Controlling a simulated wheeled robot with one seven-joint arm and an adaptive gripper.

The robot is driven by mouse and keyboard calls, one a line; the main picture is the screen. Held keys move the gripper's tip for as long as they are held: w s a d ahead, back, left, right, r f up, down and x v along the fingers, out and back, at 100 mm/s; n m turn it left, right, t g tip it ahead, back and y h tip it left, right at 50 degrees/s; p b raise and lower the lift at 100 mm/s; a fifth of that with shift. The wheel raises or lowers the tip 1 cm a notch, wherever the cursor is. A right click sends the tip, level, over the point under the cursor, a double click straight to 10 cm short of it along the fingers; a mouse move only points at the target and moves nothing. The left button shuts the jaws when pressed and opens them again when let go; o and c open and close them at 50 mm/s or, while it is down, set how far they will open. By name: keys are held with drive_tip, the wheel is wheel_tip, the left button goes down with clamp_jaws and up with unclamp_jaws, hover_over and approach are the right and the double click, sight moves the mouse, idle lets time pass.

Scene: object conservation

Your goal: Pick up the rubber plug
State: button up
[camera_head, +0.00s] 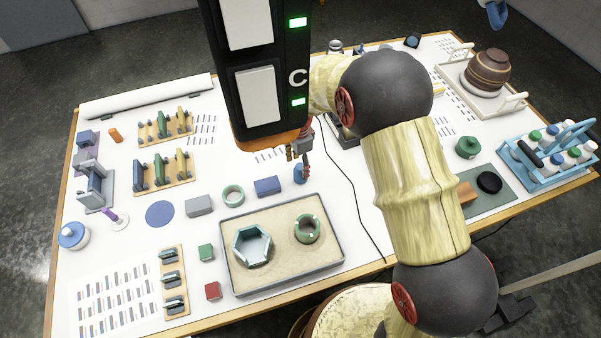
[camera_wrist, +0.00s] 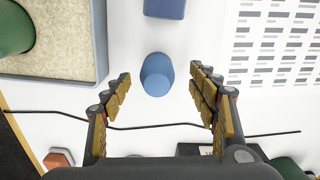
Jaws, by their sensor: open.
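A small blue tapered plug (camera_wrist: 157,75), which looks like the rubber plug, stands on the white table top. It lies between the spread fingertips of my gripper (camera_wrist: 160,73) in the wrist view, and no finger visibly touches it. In the head view the plug (camera_head: 298,174) is just behind the sand tray, partly covered by my gripper (camera_head: 302,160), which is right above or beside it. My gripper is open and empty. Its exact height over the plug cannot be told.
A grey sand tray (camera_head: 338,257) holds a hexagonal bowl (camera_head: 252,246) and a green ring (camera_head: 307,229). A blue block (camera_head: 267,186) sits left of the plug, with a green ring-shaped piece (camera_head: 233,195) beyond it. A black cable (camera_wrist: 150,126) runs across the table under my fingers.

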wheel_tip(320, 180, down, 4)
drive_tip(key=shift+s+d+f, duration=0.1)
drive_tip(key=shift+c, duration=1.1)
drive_tip(key=c, duration=0.8)
